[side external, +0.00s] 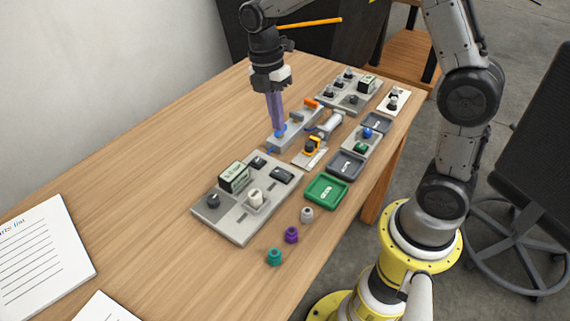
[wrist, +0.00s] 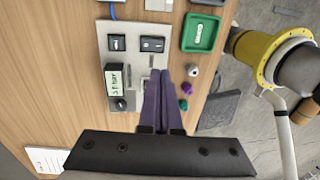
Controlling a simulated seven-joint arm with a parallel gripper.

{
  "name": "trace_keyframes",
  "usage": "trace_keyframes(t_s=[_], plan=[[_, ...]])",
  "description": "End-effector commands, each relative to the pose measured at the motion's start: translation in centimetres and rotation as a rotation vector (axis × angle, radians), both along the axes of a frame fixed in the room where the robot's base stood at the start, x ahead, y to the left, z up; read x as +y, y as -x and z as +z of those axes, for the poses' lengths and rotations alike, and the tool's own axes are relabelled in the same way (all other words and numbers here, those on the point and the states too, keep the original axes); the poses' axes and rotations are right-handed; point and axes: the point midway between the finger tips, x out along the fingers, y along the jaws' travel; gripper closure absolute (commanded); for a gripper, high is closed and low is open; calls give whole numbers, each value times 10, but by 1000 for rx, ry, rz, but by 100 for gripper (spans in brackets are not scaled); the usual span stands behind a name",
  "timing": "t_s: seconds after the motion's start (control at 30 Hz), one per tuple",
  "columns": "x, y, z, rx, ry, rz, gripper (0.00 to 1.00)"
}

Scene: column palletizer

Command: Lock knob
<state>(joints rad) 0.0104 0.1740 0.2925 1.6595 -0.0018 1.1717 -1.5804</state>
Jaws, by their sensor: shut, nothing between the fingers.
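The near grey panel (side external: 233,224) lies on the table and carries a black knob (side external: 213,200), a white knob (side external: 255,197), a small display box (side external: 234,177) and dark switches. I cannot tell which knob the task names. The panel also shows in the wrist view (wrist: 107,32), with the black knob (wrist: 121,104) left of my fingers. My fingers largely hide the white knob there. My gripper (side external: 279,127) is shut and empty, its purple fingers pointing down close to a blue part on a grey block (side external: 306,130). I cannot tell whether they touch. It also shows in the wrist view (wrist: 158,74).
A green tray (side external: 326,201) and a dark tray (side external: 359,167) lie right of the panel. Grey, purple (side external: 291,235) and teal (side external: 275,257) knobs stand loose in front. Another grey panel (side external: 341,102) lies at the back. The left of the wooden table is clear except for papers.

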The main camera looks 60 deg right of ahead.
Motion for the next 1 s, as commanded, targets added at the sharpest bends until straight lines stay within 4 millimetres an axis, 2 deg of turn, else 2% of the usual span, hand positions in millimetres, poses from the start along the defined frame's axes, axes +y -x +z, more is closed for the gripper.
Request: trace_keyframes(t_s=[0.13, 0.27, 0.7, 0.83, 1.0], plan=[[0, 2, -10, 3, 0, 0, 100], [0, 5, -29, 5, 0, 0, 100], [0, 18, -111, 5, 0, 0, 100], [0, 21, -127, 3, 0, 0, 100], [0, 22, -137, 2, 0, 0, 100]])
